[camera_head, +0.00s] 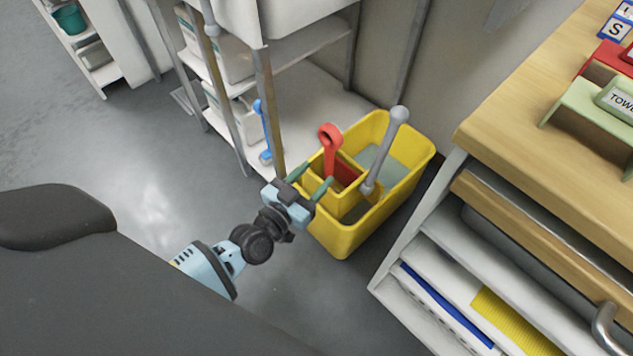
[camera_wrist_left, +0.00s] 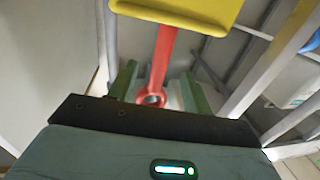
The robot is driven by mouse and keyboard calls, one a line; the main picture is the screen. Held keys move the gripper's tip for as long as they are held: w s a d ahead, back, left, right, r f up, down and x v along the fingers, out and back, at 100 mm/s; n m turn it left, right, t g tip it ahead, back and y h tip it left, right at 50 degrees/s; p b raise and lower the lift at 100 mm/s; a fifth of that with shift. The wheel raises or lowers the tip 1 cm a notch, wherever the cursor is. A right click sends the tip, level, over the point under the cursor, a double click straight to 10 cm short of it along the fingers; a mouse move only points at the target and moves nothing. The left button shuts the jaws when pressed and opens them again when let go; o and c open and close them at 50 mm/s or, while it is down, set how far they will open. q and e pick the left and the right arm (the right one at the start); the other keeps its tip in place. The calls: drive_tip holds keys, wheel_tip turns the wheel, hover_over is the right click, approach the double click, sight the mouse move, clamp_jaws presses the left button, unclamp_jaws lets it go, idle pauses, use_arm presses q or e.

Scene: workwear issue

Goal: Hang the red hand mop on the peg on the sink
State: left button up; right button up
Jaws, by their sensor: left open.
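The red hand mop (camera_head: 330,145) stands in the yellow bucket (camera_head: 411,172), its ring-ended handle sticking up above the rim. My left gripper (camera_head: 317,174) is open beside the bucket's near left side, close to the red handle. In the left wrist view, the red handle and its ring (camera_wrist_left: 153,98) show between the two green fingers (camera_wrist_left: 159,75), with a gap on each side. The mop's lower end is hidden in the bucket. The white sink (camera_head: 288,12) is at the top of the head view. My right gripper is not in view.
A grey handle (camera_head: 386,145) leans up out of the bucket. A blue handled tool (camera_head: 265,135) is by the sink's leg and lower shelf. A wooden-topped cabinet (camera_head: 520,90) stands close on the right. The grey floor at left is clear.

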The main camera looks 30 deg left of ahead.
use_arm(q)
drive_tip(key=shift+w, duration=0.3)
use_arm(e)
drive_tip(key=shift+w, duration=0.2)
